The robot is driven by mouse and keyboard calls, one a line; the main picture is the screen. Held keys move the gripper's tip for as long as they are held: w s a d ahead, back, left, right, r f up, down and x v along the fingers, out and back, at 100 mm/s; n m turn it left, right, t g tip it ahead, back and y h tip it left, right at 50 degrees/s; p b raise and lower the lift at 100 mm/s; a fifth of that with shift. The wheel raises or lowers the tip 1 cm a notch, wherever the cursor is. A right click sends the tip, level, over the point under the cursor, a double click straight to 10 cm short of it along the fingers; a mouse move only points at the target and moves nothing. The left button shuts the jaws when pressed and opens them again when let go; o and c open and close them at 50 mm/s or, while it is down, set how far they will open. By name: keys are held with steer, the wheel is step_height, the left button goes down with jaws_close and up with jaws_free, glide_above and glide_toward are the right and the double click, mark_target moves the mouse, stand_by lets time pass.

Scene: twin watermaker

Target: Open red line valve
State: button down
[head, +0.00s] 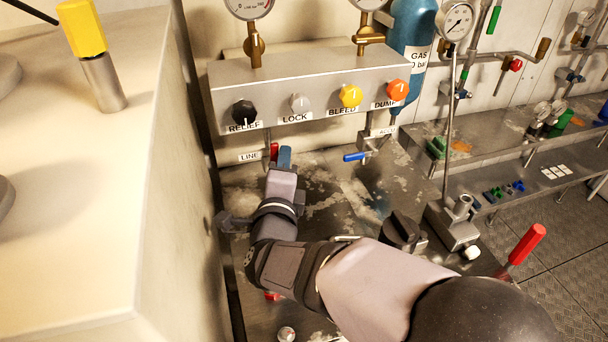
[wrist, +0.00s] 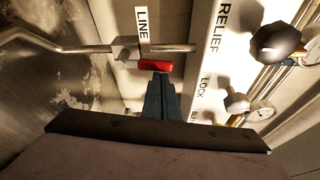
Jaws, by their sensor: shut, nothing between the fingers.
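In the wrist view the red handle (wrist: 156,66) lies beside the LINE label, on a valve in a metal pipe (wrist: 70,47). My gripper (head: 285,152) is shut and empty, its blue-grey fingertips close beside the red handle. In the wrist view the tips of my gripper (wrist: 160,78) are right at the handle; I cannot tell whether they touch it. My arm hides part of the bench below.
The grey panel (head: 310,88) above carries black RELIEF (head: 244,113), grey LOCK (head: 299,103), yellow BLEED (head: 351,95) and orange DUMP (head: 398,90) knobs. A blue-handled valve (head: 356,157) is to the right. A red lever (head: 527,243) stands at lower right.

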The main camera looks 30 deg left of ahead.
steer(key=shift+w, duration=0.1)
steer(key=s+d+b, duration=0.4)
steer(key=s+d, duration=0.2)
steer(key=d, duration=0.1)
steer(key=shift+s, duration=0.2)
stand_by(0.3)
steer(key=shift+d, duration=0.1)
